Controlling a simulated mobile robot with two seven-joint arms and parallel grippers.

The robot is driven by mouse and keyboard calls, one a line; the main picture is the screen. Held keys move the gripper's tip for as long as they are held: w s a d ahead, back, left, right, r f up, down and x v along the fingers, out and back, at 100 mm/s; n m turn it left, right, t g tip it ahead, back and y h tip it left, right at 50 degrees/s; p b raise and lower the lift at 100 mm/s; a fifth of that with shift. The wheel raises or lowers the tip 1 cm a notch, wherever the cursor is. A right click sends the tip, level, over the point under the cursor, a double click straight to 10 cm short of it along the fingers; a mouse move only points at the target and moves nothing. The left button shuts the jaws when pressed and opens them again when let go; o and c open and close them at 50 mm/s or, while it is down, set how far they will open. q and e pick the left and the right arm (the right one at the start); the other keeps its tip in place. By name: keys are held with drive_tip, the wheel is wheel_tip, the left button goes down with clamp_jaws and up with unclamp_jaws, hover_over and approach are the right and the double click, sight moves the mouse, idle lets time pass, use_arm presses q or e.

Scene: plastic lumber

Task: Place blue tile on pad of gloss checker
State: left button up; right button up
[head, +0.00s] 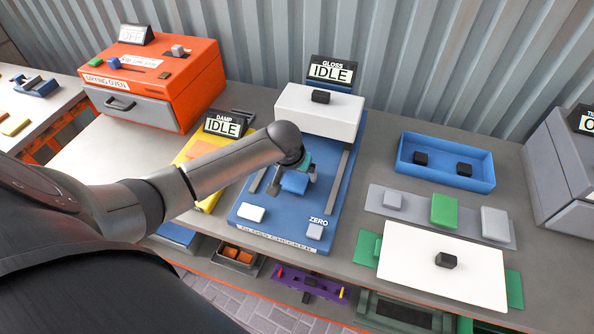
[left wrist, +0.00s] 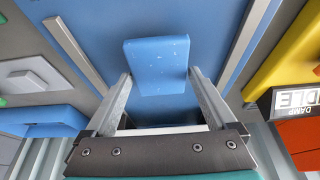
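The gloss checker (head: 247,240) is a blue base with two grey rails, a white head block (head: 319,111) and a display reading IDLE. My left gripper (head: 292,182) is over the base between the rails, in front of the white block. The blue tile (head: 294,183) is at its fingertips; in the left wrist view the speckled tile (left wrist: 157,62) sits between the two fingers, which appear to press its side edges. The tile is above or at the base; the exact gap cannot be told. The arm and gripper hide the base's middle, and I cannot make out the pad. My right gripper is not in view.
A yellow damp unit (head: 206,198) and an orange drying oven (head: 165,85) stand left of the checker. A blue tray (head: 446,181), a grey strip with several tiles (head: 376,208) and a white board (head: 420,270) lie right. A corrugated wall closes the back.

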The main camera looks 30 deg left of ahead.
use_arm(q)
drive_tip(key=shift+o, duration=0.5)
drive_tip(key=shift+r, duration=0.1)
drive_tip(key=shift+r, duration=0.2)
drive_tip(key=p+v, duration=0.2)
drive_tip(key=v, duration=0.9)
drive_tip(key=shift+s+r+p, duration=0.2)
drive_tip(key=shift+r+p, duration=0.15)
drive_tip(key=shift+p, duration=0.05)
drive_tip(key=shift+c, duration=0.2)
